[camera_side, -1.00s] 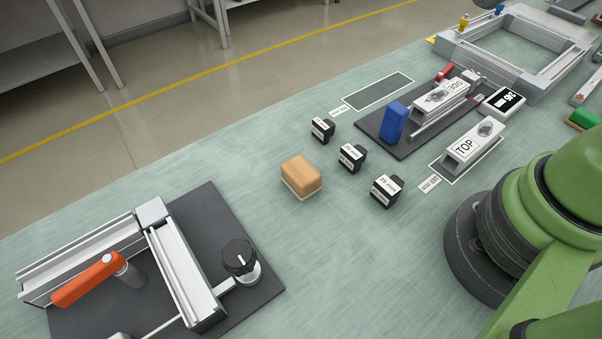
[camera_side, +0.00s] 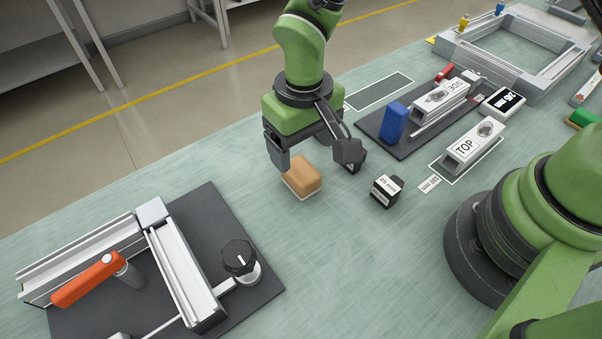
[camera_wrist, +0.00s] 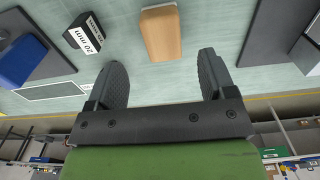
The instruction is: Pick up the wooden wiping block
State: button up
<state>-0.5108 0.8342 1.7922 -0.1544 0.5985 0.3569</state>
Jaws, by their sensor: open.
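The wooden wiping block (camera_side: 303,178) is a tan block with a pale layer at its base, lying on the green bench in the middle of the side view. In the wrist view the block (camera_wrist: 161,34) is at the top centre, ahead of the gap between the fingers. My gripper (camera_side: 312,160) is open, with its fingers apart above and behind the block. In the wrist view the gripper (camera_wrist: 162,82) shows nothing between its fingertips. I cannot tell exactly how high the fingertips are above the bench.
A blue block (camera_side: 394,122) stands on a dark plate. A clamp fixture with an orange handle (camera_side: 88,279) occupies the lower left.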

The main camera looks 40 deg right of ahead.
aim_at(301, 170)
notch_tip(301, 170, down, 7)
jog(key=shift+w+a, duration=0.1)
jog(key=shift+a, duration=0.05)
dwell(0.4)
jog(key=c, duration=1)
